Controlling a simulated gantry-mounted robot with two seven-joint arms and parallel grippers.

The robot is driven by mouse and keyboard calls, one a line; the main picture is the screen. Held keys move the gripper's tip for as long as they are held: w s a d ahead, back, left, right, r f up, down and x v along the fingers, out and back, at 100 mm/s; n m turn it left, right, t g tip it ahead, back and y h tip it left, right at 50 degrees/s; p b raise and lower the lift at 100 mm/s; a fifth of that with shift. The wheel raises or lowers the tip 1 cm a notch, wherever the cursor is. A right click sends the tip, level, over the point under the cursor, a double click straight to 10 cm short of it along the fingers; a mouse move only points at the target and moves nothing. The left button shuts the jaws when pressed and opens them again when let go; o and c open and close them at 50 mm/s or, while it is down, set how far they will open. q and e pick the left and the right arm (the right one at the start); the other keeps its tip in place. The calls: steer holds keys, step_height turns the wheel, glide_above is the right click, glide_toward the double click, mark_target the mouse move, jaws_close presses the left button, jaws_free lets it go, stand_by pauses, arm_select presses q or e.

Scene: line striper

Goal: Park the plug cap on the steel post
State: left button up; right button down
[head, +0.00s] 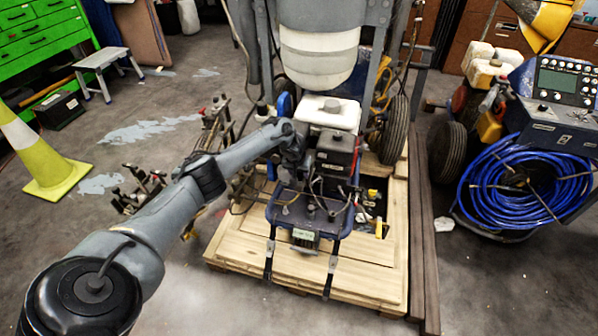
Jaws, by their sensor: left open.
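My left arm comes in from the left and reaches over to the engine (335,155) of the line striper. My left gripper (300,166) is at the engine's left side, small and dark against it. It is open, but its fingers are hard to make out. I cannot tell whether it touches anything. I cannot pick out the plug cap or the steel post among the small dark parts around the engine. My right gripper is not in view.
The striper stands on a wooden pallet (236,256), with a wheel (395,130) at its right. Long dark beams (424,250) lie beside the pallet. A second machine with a coiled blue hose (520,188) stands right. A traffic cone (38,150) stands left on open floor.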

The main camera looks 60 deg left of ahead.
arm_select(q)
steer(key=c, duration=0.9)
steer(key=shift+r+p, duration=0.65)
steer(key=shift+p, duration=0.45)
steer(key=shift+r, duration=0.1)
steer(key=shift+r+p, duration=0.8)
steer(key=shift+p, duration=0.35)
steer(key=shift+r+p, duration=1.15)
steer(key=shift+p, duration=0.45)
steer(key=shift+f, duration=0.15)
